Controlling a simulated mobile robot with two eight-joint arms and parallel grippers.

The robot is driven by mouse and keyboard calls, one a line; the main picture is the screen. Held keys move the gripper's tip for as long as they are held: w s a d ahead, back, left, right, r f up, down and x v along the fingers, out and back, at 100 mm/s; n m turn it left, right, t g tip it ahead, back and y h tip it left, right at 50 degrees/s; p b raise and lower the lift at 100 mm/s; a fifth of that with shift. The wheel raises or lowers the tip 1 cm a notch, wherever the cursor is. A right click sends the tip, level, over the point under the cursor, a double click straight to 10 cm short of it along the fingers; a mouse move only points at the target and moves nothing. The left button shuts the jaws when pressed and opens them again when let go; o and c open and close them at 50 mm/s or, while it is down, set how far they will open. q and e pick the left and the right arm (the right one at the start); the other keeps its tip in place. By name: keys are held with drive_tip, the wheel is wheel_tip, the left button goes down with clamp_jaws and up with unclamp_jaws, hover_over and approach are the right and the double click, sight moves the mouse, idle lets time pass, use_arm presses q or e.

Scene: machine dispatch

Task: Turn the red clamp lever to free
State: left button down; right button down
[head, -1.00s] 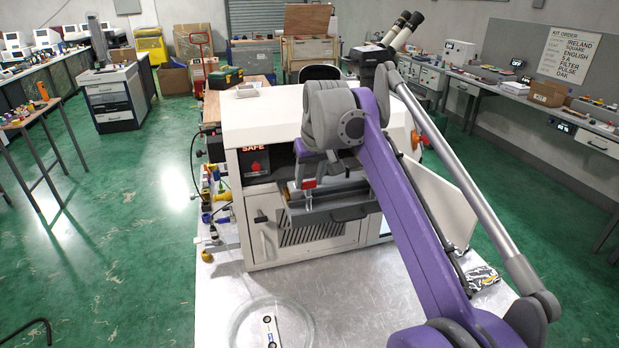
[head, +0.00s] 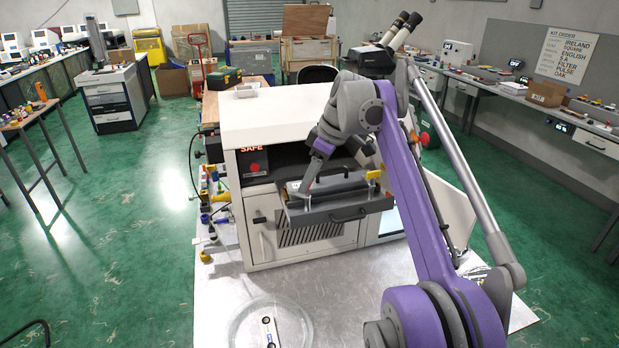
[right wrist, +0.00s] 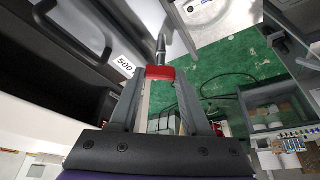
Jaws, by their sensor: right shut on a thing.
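The red clamp lever (right wrist: 160,73) shows in the right wrist view as a red piece between my fingertips, with a grey rod running on beyond it. My right gripper (right wrist: 158,84) is shut on it. In the head view my right gripper (head: 304,186) reaches down to the left end of the grey drawer (head: 335,212) on the machine's front, its fingers slanting down to the left. The lever's red part cannot be made out there; the fingers seem to cover it. My left gripper is not in view.
The white machine (head: 275,108) stands on a pale metal table (head: 225,290). A red button under a SAFE sign (head: 252,150) is left of the drawer. A yellow handle (head: 373,175) is at the drawer's right end. A clear round dish (head: 240,325) lies in front.

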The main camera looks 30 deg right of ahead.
drive_tip(key=n+g+y, duration=0.1)
drive_tip(key=n, duration=0.3)
drive_tip(key=shift+w+d, duration=0.1)
drive_tip(key=shift+n+g, duration=0.8)
drive_tip(key=shift+n, duration=0.9)
drive_tip(key=shift+y, duration=0.3)
drive_tip(key=shift+c, duration=1.8)
unclamp_jaws()
